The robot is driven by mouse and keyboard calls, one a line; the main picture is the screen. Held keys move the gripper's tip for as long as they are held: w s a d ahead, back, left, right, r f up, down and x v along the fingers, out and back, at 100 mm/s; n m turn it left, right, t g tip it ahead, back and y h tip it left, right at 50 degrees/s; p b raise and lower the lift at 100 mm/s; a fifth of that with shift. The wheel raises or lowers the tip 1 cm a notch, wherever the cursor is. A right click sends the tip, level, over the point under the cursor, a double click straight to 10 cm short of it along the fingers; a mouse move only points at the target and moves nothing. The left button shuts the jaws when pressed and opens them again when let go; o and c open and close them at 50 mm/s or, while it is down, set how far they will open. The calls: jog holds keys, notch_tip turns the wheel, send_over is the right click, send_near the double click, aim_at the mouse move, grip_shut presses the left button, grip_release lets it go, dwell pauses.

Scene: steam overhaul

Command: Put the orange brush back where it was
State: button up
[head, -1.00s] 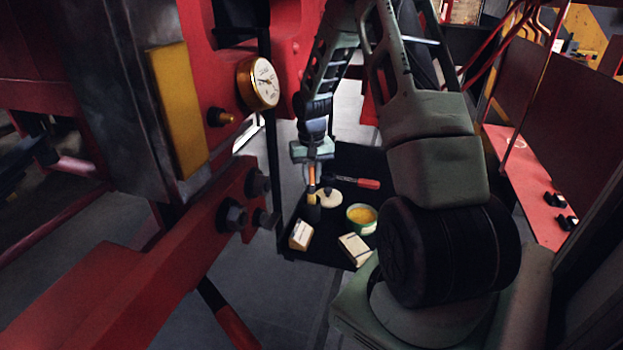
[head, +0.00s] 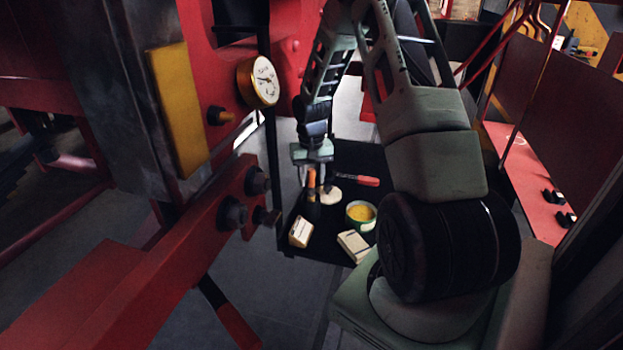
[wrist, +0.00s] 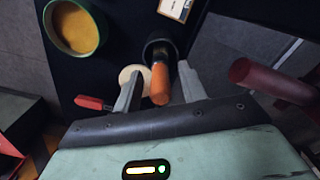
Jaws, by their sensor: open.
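The orange brush (head: 311,182) stands handle up in a dark cup (head: 312,211) on the black tray or table top. Its orange handle (wrist: 160,85) also shows in the wrist view, rising from the dark cup (wrist: 151,49); its bristles are hidden inside. My gripper (head: 315,178) is above the cup with its fingers pointing down. In the wrist view my gripper (wrist: 160,72) is open, with one finger on each side of the handle and gaps beside it.
A green tin with yellow contents (head: 361,213), a pale round disc (head: 330,195), a red-handled tool (head: 358,181) and two pale blocks (head: 300,231) (head: 354,245) lie close around the cup. A red machine with a gauge (head: 263,81) stands left of my arm.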

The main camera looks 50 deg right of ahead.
notch_tip(320, 180, up, 12)
jog(key=shift+f+b, duration=0.25)
jog(key=shift+b, duration=1)
